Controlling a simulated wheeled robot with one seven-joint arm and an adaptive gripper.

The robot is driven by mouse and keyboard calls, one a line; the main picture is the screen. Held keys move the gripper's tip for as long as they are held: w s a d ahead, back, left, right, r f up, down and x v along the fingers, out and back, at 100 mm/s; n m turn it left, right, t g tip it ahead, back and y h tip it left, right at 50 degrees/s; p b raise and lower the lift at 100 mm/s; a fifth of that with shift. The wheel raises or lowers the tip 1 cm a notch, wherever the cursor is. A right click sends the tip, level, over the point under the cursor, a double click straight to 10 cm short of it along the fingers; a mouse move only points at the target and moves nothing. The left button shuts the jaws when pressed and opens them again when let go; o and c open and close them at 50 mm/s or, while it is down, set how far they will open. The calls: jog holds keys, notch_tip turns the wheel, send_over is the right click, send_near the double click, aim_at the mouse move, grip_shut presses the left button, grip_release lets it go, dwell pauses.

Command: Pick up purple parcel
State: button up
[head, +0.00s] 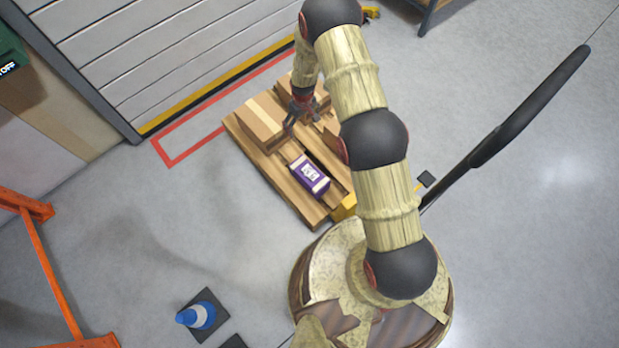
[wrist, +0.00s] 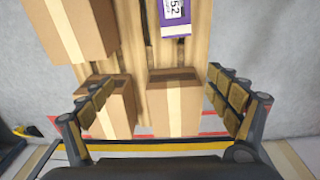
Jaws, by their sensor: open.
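The purple parcel (head: 308,176), with a white label on its face, lies on the wooden pallet (head: 291,196) near its front edge. In the wrist view the purple parcel (wrist: 180,18) is partly cut off at the top edge. My gripper (head: 302,118) is over the back part of the pallet, beyond the parcel and apart from it. In the wrist view my gripper (wrist: 160,100) has its two fingers spread wide and nothing held between them. Cardboard boxes show beneath and between the fingers.
A cardboard box (head: 262,122) stands on the pallet's left, and another box (head: 300,90) is at its back. A blue and white cone (head: 200,315) stands at the lower left. An orange rack frame (head: 45,265) is at far left. Open floor lies left of the pallet.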

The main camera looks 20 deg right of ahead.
aim_at(309, 173)
jog(key=shift+n+g, duration=0.5)
jog(key=shift+g, duration=0.1)
jog(key=s+f, duration=0.3)
jog(key=f, duration=0.6)
jog(key=s+f+b, duration=0.1)
jog(key=s+f, duration=0.2)
jog(key=f, duration=0.5)
jog(key=s+f, duration=0.3)
jog(key=f, duration=0.6)
jog(key=shift+f+b, duration=0.3)
notch_tip(309, 173, down, 6)
jog(key=b, duration=0.3)
jog(key=shift+s+r, duration=0.15)
jog(key=shift+r, duration=0.1)
jog(key=shift+c, duration=0.3)
jog(key=c, duration=1.6)
